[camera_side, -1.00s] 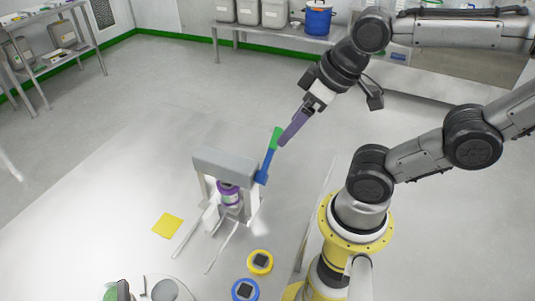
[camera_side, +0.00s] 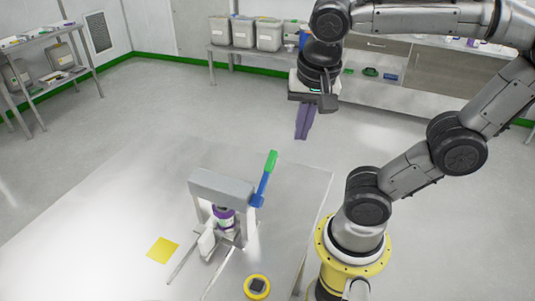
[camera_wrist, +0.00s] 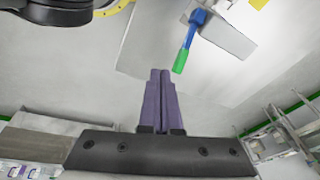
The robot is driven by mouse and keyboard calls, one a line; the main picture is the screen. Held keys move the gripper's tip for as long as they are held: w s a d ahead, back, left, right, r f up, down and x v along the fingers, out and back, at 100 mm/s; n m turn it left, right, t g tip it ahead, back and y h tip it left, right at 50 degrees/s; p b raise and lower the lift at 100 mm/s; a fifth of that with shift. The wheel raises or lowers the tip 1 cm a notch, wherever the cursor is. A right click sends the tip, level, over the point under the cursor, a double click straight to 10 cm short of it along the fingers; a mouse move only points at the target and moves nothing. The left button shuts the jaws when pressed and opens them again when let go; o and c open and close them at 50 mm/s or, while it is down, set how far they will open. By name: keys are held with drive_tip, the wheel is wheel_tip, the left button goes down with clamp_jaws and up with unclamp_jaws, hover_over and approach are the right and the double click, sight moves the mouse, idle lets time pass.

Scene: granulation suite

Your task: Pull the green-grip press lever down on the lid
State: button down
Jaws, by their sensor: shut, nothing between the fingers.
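The press lever (camera_side: 264,180) has a blue arm and a green grip (camera_side: 271,161). It stands up, tilted slightly right, from the right end of the grey press (camera_side: 222,187) on the table. A purple and white container (camera_side: 224,218) sits under the press's top beam; its lid is mostly hidden by the beam. My gripper (camera_side: 302,136) is shut and empty, pointing down, above and to the right of the grip, apart from it. In the wrist view the shut purple fingers (camera_wrist: 160,75) are left of and below the green grip (camera_wrist: 180,61).
A yellow square (camera_side: 162,250) lies on the table (camera_side: 110,215) left of the press. A yellow round piece with a dark top (camera_side: 257,287) is at the front. Shelves with bins (camera_side: 243,33) stand at the back. Space around the lever's upper end looks clear.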

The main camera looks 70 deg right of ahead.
sight(271, 159)
drive_tip(key=w+a+r+m+g+h, duration=0.2)
drive_tip(key=w+a+m+h, duration=0.2)
drive_tip(key=w+a, duration=0.3)
drive_tip(key=shift+w+r, duration=0.2)
drive_tip(key=shift+r, duration=0.2)
drive_tip(key=shift+f, duration=0.1)
drive_tip(key=x, duration=1.4)
drive_tip(key=shift+d, duration=0.25)
